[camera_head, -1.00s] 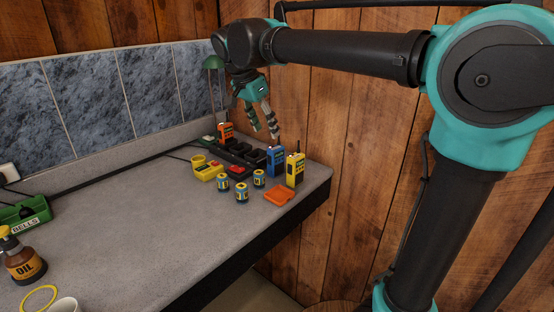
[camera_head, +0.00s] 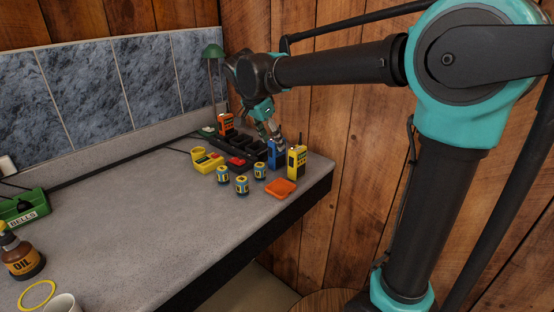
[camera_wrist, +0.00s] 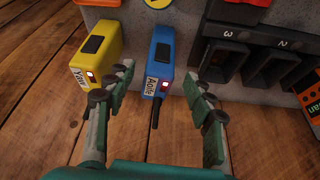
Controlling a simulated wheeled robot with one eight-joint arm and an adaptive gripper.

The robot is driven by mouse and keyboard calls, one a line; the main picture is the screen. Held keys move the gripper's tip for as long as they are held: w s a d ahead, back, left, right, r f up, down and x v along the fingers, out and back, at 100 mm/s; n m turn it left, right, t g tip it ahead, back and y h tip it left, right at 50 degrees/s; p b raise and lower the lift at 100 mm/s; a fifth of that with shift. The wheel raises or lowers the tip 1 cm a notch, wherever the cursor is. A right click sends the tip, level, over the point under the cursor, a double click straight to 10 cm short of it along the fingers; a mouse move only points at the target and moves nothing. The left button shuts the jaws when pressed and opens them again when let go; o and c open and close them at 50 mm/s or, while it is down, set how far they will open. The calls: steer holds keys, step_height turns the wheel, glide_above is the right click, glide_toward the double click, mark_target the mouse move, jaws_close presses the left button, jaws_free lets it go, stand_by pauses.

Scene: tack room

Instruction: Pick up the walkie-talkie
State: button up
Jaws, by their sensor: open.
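A blue walkie-talkie (camera_head: 274,156) stands near the right end of the grey counter. It also shows in the wrist view (camera_wrist: 160,60), with a white name label and a dark antenna. An orange walkie-talkie (camera_head: 226,124) stands at the back, by the black charger rack (camera_head: 233,144). My gripper (camera_head: 273,137) is open above the blue walkie-talkie. In the wrist view the blue one is between my fingers (camera_wrist: 160,78), without clear contact.
Three small blue-and-yellow cans (camera_head: 242,185) and an orange tray (camera_head: 281,187) are in front. The wooden wall (camera_head: 345,150) is close on the right. The counter's middle (camera_head: 130,210) is clear.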

mark_target(277, 150)
steer(key=x, duration=0.5)
steer(key=shift+d, duration=0.1)
jaws_close()
